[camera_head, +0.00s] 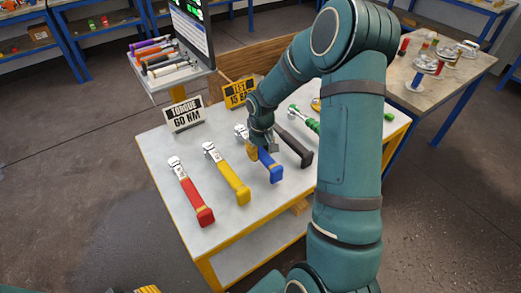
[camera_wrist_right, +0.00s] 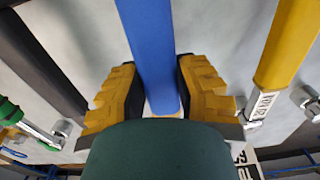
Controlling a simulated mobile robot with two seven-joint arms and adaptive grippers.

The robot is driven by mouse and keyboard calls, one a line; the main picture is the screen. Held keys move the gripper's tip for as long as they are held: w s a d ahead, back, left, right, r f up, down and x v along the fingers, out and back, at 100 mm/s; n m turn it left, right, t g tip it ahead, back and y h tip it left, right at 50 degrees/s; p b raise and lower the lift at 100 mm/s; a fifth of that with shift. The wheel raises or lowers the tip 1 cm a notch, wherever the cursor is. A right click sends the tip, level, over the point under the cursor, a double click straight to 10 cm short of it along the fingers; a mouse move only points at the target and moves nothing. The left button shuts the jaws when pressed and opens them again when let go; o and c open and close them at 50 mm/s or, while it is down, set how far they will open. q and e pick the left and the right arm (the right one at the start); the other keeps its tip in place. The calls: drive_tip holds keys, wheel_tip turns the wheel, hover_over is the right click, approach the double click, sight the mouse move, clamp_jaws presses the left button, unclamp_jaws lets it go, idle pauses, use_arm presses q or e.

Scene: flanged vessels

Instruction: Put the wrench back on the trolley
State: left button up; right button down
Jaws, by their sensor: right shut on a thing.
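The trolley (camera_head: 168,150) has a pale top on a yellow frame. The blue-handled wrench (camera_head: 272,172) is at the trolley top, between the yellow-handled and black-handled wrenches. My right gripper (camera_head: 260,150) is shut on the blue wrench near its head end. In the right wrist view, its yellow-padded fingers (camera_wrist_right: 158,95) stand on either side of the blue handle (camera_wrist_right: 148,45). I cannot tell whether the wrench touches the top. The wrench's head is partly hidden by the gripper. A yellow, ridged piece at the bottom left edge seems to be my left gripper (camera_head: 148,289), mostly cut off.
Red (camera_head: 190,198), yellow (camera_head: 228,178) and black (camera_head: 294,148) wrenches and a green-handled tool (camera_head: 304,119) lie alongside. A "TORQUE 60 NM" sign (camera_head: 184,115) and a yellow sign (camera_head: 238,93) stand at the back. A side table (camera_head: 450,85) holds flanged parts.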

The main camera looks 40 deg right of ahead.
drive_tip(key=shift+f+b, duration=0.35)
drive_tip(key=shift+f, duration=0.25)
idle(0.3)
drive_tip(key=shift+c, duration=0.7)
unclamp_jaws()
drive_tip(key=shift+r+p, duration=2.6)
drive_tip(key=shift+r, duration=1)
drive_tip(key=shift+f, duration=0.1)
